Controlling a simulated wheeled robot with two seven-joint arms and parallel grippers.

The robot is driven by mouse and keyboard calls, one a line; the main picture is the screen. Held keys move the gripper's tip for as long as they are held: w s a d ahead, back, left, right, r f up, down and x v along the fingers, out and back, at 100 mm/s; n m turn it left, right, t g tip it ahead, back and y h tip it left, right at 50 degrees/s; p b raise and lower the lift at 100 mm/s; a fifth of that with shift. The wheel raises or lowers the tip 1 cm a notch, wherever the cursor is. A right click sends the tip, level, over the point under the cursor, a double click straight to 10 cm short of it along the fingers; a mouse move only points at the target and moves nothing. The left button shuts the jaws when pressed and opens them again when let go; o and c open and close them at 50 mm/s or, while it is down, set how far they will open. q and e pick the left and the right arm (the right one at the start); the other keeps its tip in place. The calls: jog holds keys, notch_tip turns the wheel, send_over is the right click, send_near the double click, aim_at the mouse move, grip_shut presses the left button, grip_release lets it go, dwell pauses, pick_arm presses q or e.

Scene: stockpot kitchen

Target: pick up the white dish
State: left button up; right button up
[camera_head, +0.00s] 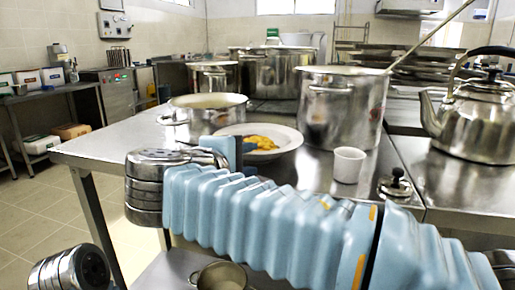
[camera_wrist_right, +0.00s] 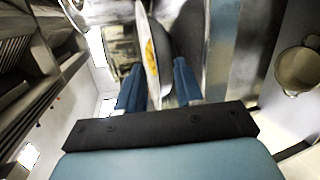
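The white dish (camera_head: 287,131) is a wide, shallow plate with yellow-orange food in it. It lies on the steel counter near its front edge, in front of the pots. My right gripper (camera_head: 246,158) is at the dish's near left side, partly hidden by my own arm. In the right wrist view, the dish (camera_wrist_right: 143,45) shows nearly edge-on between the two blue fingers of my right gripper (camera_wrist_right: 158,82). The fingers stand apart, one on each side of the rim. I cannot tell whether either touches it. My left gripper is out of view.
A small white cup (camera_head: 348,165) and a knobbed metal lid (camera_head: 395,187) stand right of the dish. A tall stockpot (camera_head: 341,108) with a ladle and a low pot (camera_head: 203,119) stand behind. A kettle (camera_head: 478,120) is far right. Another pot (camera_head: 220,277) is on the lower shelf.

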aim_at(258, 156)
jog(key=x, duration=0.6)
jog(key=shift+f, duration=0.15)
grip_shut()
